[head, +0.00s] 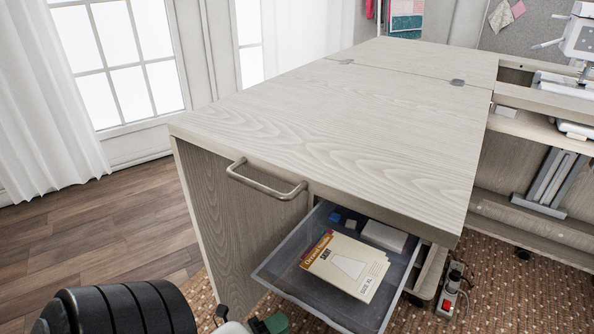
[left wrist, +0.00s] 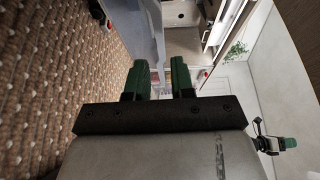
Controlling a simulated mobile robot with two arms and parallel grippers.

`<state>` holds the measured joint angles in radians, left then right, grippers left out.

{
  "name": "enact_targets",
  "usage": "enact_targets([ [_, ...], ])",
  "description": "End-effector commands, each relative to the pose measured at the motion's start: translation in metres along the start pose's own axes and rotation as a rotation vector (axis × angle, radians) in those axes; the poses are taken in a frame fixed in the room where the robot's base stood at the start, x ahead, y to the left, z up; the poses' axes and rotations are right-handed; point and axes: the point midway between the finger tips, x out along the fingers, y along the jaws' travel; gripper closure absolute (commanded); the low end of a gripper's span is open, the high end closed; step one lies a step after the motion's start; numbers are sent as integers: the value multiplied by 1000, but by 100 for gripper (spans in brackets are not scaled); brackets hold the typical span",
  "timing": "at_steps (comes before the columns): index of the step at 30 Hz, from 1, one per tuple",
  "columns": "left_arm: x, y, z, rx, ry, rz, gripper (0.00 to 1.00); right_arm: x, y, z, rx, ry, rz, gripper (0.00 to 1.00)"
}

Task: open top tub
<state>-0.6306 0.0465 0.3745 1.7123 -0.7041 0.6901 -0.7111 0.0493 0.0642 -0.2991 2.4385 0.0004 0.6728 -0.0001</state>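The top tub (head: 295,290) is a translucent bluish-grey drawer under the tabletop, and it stands out from the cabinet. A cream pattern packet (head: 345,265) lies inside with small blue and white items. My left gripper (head: 268,325) is at the bottom edge of the head view, just in front of and below the tub's front rim, partly cut off. In the left wrist view my left gripper (left wrist: 159,80) has two green fingers apart. The tub's bluish edge (left wrist: 155,30) runs toward the gap; I cannot tell whether they touch. My right gripper (left wrist: 278,144) shows small at the right, its opening unclear.
The wooden tabletop (head: 340,120) overhangs the tub, with a metal bar handle (head: 265,182) on its front edge. A red and white power strip (head: 449,290) lies on the carpet at right. Open wooden floor (head: 100,230) is at left.

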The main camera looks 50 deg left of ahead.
Motion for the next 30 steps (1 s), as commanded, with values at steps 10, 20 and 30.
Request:
enact_targets([
  [10,-27,0,0,0,0,-1,77,-3,0,0,4,-22,10,57],
  [20,-27,0,0,0,1,0,77,-4,0,0,4,-21,9,57],
  [30,-27,1,0,0,1,1,77,-3,0,0,4,-23,11,57],
])
